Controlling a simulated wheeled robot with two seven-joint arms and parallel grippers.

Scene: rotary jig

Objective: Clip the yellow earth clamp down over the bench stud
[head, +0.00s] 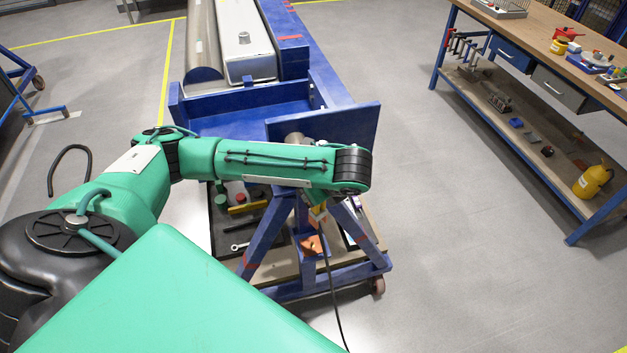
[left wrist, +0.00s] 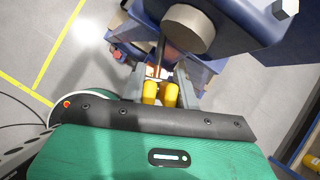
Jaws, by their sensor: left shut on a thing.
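A yellow earth clamp (left wrist: 159,93) shows as two yellow grips between the grey fingers of my left gripper (left wrist: 160,84) in the left wrist view. The left gripper is shut on it. In the head view a small yellow part of the clamp (head: 318,213) shows just below my green forearm, which hides most of the gripper. A black cable (head: 333,295) hangs down from there. A copper-coloured piece (head: 311,245) sits on the blue stand just below the clamp. I cannot tell a bench stud clearly, nor whether the clamp touches it. My right gripper is out of view.
The blue jig frame (head: 325,125) stands close above and behind the gripper, with a round grey stub (left wrist: 188,28) facing it. A lower shelf holds a dark tool tray (head: 222,232). A workbench (head: 545,35) stands at right, with clear floor between.

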